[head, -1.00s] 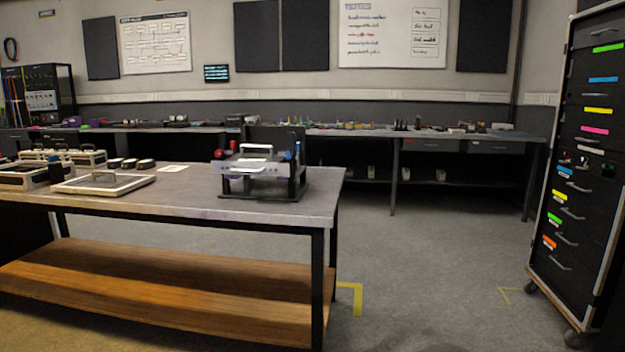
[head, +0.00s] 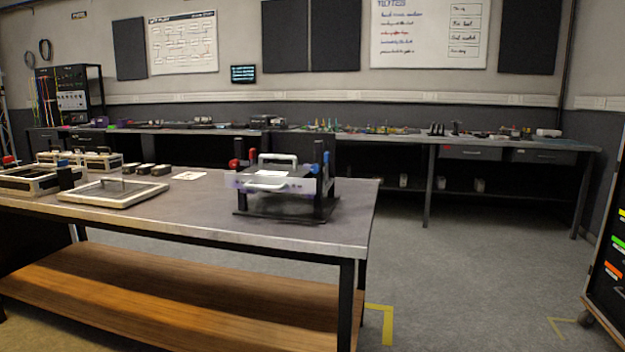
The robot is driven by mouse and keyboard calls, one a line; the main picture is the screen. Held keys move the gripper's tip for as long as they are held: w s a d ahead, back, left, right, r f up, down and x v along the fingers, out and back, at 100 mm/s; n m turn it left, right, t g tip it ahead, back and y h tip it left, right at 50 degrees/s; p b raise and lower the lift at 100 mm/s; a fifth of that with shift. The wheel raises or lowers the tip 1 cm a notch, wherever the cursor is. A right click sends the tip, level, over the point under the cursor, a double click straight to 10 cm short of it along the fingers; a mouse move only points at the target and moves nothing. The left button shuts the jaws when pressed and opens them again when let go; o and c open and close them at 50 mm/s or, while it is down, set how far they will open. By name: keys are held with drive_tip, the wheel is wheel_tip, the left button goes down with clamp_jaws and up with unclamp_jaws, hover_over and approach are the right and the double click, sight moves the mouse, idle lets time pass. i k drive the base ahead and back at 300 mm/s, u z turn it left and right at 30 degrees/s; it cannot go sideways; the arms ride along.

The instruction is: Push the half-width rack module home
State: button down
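A black bench stand (head: 322,205) sits near the right end of the grey-topped workbench (head: 345,228). In it is a flat silver-grey module (head: 245,183) with a pale handle on its front; I take this to be the half-width rack module. A second pale handle (head: 278,158) rises above it. Red knobs show on the stand's left and blue ones on its right. How far the module sits in the stand I cannot tell. My gripper is not in view.
The workbench has a wooden lower shelf (head: 180,290). A framed tray (head: 113,192) and cases stand on its left part. A tall wheeled drawer cabinet (head: 608,275) is cut off at the right edge. Grey floor (head: 470,270) is open between them. A long bench lines the back wall.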

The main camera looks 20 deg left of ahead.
sight(271, 177)
drive_tip(key=z, duration=0.1)
drive_tip(key=i, duration=0.65)
drive_tip(key=u, duration=0.75)
drive_tip(key=i, duration=0.7)
drive_tip(key=u, duration=0.8)
